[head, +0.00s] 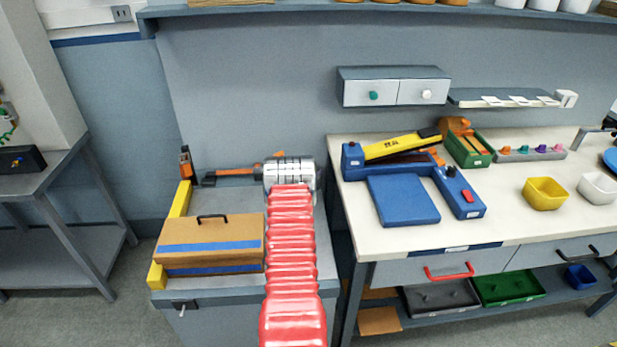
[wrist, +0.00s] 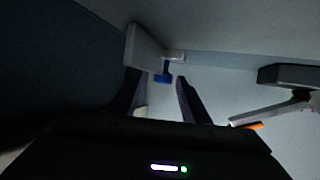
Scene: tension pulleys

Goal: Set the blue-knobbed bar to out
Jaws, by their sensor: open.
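The blue knob (wrist: 163,74) shows in the wrist view, hanging from a pale bar (wrist: 174,57) that sticks out beside a light grey block (wrist: 145,47). My gripper (wrist: 157,77) is open, its two dark fingers on either side of the knob as seen in this view. I cannot tell how far the knob lies beyond the fingertips, and no contact is visible. In the head view my red-sleeved arm and silver wrist cover the spot ahead, and I cannot make out the bar, knob or fingers there.
A wooden box (head: 210,234) with a black handle sits left of my arm, beside a yellow rail (head: 178,207). An orange-handled tool (head: 235,172) lies behind it. The white workbench (head: 450,226) at right holds a blue fixture (head: 462,190). A grey arm-like part (wrist: 270,108) is right in the wrist view.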

